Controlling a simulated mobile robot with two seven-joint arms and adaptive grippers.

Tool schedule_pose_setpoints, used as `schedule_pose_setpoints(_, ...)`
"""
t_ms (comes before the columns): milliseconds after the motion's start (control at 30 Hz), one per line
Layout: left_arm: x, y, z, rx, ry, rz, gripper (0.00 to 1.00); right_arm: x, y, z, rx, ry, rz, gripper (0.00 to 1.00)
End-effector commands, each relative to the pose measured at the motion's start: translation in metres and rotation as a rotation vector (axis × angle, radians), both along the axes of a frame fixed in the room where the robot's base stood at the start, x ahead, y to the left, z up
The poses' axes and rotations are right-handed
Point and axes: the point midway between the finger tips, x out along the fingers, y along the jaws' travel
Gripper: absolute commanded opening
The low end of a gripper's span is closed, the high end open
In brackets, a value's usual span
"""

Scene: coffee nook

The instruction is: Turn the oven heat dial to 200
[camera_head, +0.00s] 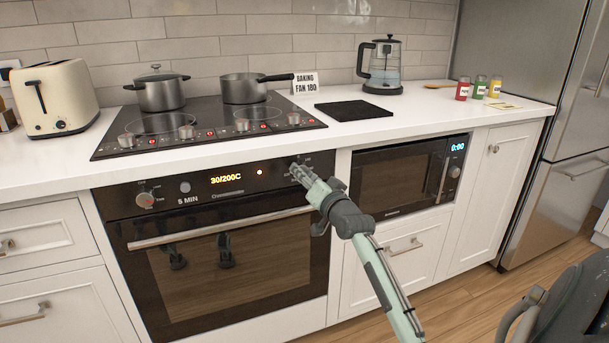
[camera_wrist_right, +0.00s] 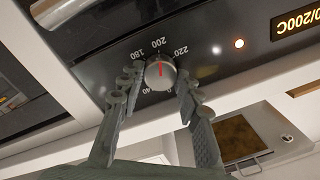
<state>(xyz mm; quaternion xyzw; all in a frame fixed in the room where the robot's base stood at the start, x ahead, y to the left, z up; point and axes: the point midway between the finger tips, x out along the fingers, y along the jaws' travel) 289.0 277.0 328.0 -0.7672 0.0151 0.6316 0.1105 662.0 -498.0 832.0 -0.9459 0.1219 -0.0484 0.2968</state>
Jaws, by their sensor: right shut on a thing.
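The oven (camera_head: 230,265) is black and built in under the cooktop. Its display (camera_head: 226,178) reads 30/200C in yellow. My right gripper (camera_head: 298,168) is at the right end of the oven panel and covers most of the heat dial in the head view. In the right wrist view the dial (camera_wrist_right: 160,74) is a round grey knob with a red pointer line aimed at the 200 mark. The marks 180 and 220 show on either side of it. My right gripper's fingers (camera_wrist_right: 158,78) are shut on the dial, one on each side. My left gripper is not in view.
The oven door handle (camera_head: 215,229) sticks out below the panel. Another knob (camera_head: 146,200) is at the panel's left end. A microwave (camera_head: 400,180) is at the right.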

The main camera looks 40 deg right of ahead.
Motion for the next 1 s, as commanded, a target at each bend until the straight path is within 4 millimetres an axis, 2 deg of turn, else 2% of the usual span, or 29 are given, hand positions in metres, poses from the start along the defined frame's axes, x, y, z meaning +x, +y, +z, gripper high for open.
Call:
schedule_pose_setpoints(167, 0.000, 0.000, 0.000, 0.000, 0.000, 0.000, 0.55, 0.000, 0.000, 0.000, 0.000, 0.001, -0.001, 0.05)
schedule_pose_setpoints(200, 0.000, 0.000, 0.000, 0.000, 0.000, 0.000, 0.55, 0.000, 0.000, 0.000, -0.001, 0.002, 0.000, 0.35)
schedule_pose_setpoints(367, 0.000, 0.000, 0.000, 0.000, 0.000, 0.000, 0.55, 0.000, 0.000, 0.000, -0.001, 0.001, -0.001, 0.55)
schedule_pose_setpoints(733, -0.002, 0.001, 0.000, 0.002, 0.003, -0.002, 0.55, -0.005, 0.002, 0.000, -0.001, 0.000, 0.000, 0.55)
schedule_pose_setpoints(867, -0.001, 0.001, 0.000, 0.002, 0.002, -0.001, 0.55, -0.023, 0.007, -0.002, 0.000, 0.003, 0.001, 0.55)
schedule_pose_setpoints(1000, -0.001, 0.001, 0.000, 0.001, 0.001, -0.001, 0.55, -0.052, 0.014, -0.003, -0.001, 0.004, 0.000, 0.55)
